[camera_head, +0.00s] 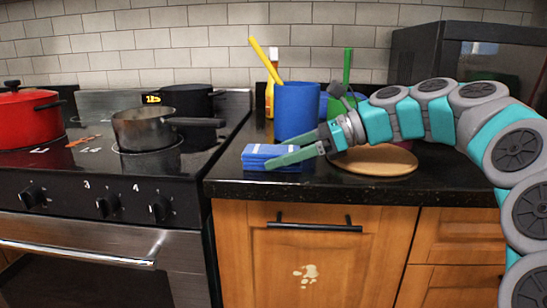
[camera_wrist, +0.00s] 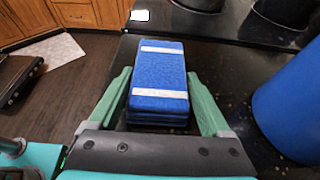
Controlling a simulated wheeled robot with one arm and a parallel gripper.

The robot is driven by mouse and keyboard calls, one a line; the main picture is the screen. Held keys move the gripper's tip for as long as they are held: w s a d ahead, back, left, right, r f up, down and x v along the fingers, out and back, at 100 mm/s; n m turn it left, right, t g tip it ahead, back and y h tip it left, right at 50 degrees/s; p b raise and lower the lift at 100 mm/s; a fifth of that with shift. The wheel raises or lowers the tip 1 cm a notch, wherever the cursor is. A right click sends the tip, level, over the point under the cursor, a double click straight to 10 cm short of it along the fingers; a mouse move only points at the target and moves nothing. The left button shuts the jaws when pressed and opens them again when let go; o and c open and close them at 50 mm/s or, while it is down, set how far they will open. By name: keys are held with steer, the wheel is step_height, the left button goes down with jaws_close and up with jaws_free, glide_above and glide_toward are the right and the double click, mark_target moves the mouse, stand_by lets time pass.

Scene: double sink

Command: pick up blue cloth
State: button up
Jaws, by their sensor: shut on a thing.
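The blue cloth (camera_head: 254,152) is a folded stack with white stripes at the left end of the black counter, near its front edge. In the wrist view the cloth (camera_wrist: 160,75) lies between the two green fingers of my gripper (camera_wrist: 162,92). In the head view my gripper (camera_head: 285,158) reaches in from the right and its fingers are shut on the cloth. The cloth appears at counter height; I cannot tell whether it touches the counter. The far finger is partly hidden in the head view.
A blue cup (camera_head: 296,108) with a yellow utensil stands just behind the cloth; it also shows in the wrist view (camera_wrist: 292,100). A round wooden board (camera_head: 375,161) lies to the right. The stove with a steel pan (camera_head: 143,130) and red pot (camera_head: 27,118) is at left.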

mark_target(281, 150)
steer(key=shift+c, duration=1.2)
steer(key=shift+r, duration=1.55)
steer(key=shift+s+a+r, duration=0.1)
steer(key=shift+r, duration=0.15)
steer(key=s+a+r, duration=0.1)
steer(key=s+a, duration=0.8)
steer(key=s, duration=0.4)
steer(key=shift+r, duration=0.2)
